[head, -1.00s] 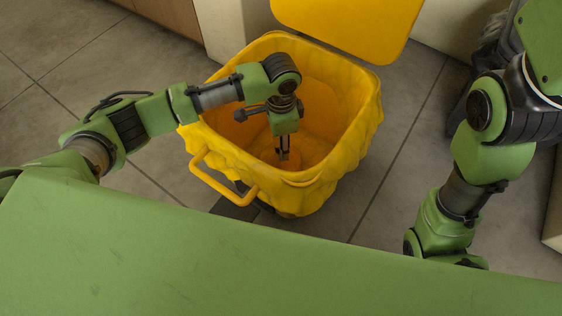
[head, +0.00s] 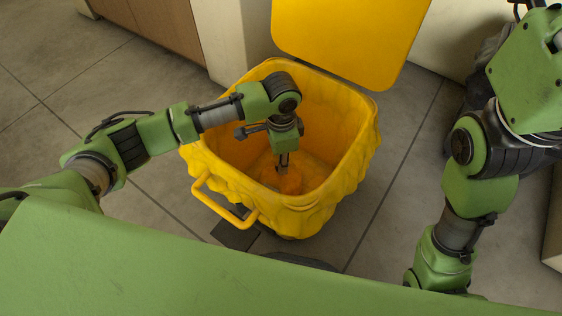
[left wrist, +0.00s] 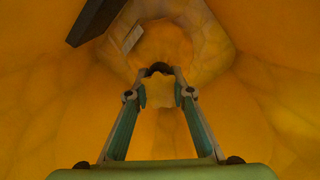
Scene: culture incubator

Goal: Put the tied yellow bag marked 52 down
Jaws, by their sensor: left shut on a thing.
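The yellow bag (left wrist: 165,45) is in the left wrist view, below my fingers, with a small pale label on its side. No number can be read on it. My left gripper (left wrist: 160,84) is shut on its gathered yellow neck. In the head view my left gripper (head: 284,160) points down inside the open yellow bin (head: 222,185), and the orange-looking bag (head: 286,181) shows under its fingertips. Whether the bag touches the bin's floor cannot be told. My right arm hangs at the right; its gripper is hidden behind the green edge in front.
The bin's yellow lid (head: 346,38) stands open behind it. A bent yellow handle (head: 222,205) sticks out at its front left. Cabinets and a pale wall stand behind. Grey tiled floor (head: 395,170) is bare between the bin and my right arm.

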